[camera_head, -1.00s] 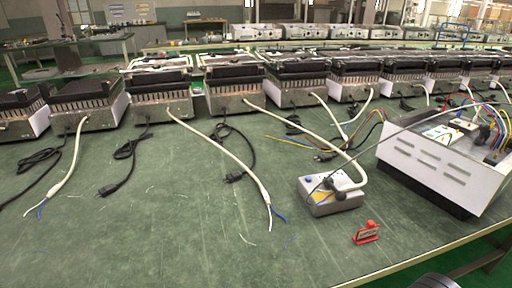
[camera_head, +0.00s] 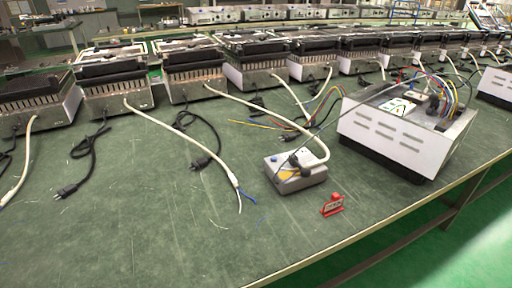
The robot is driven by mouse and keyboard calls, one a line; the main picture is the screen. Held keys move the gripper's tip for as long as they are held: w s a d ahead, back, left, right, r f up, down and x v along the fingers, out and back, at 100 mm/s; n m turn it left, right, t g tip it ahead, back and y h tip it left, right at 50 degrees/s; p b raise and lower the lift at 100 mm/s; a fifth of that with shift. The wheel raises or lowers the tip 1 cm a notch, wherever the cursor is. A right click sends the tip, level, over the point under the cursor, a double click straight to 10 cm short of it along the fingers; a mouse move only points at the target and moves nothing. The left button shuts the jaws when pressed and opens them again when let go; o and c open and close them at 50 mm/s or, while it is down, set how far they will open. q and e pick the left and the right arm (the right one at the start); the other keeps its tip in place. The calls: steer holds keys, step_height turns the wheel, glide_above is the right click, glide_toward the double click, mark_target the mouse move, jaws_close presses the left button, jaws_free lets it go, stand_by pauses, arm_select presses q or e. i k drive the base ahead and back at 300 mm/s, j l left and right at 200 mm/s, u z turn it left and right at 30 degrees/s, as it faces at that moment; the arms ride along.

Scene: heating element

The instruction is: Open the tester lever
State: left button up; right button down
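A small grey tester box (camera_head: 296,172) sits on the green table, right of the picture's middle. Its top carries a blue button, a yellow patch and a black part that may be the lever; at this size I cannot tell whether the lever is up or down. A white cable and a dark wire run to it. Neither of my grippers shows in the head view.
A white instrument box (camera_head: 392,142) with coloured wires stands to the right. A small red stand (camera_head: 332,205) is near the table's front edge. Heater units (camera_head: 196,75) line the back. The table (camera_head: 150,240) is clear at front left, apart from wire scraps.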

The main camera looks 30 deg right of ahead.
mark_target(305, 172)
steer(key=l+z, duration=0.2)
steer(key=z, duration=1)
steer(key=i+j, duration=0.05)
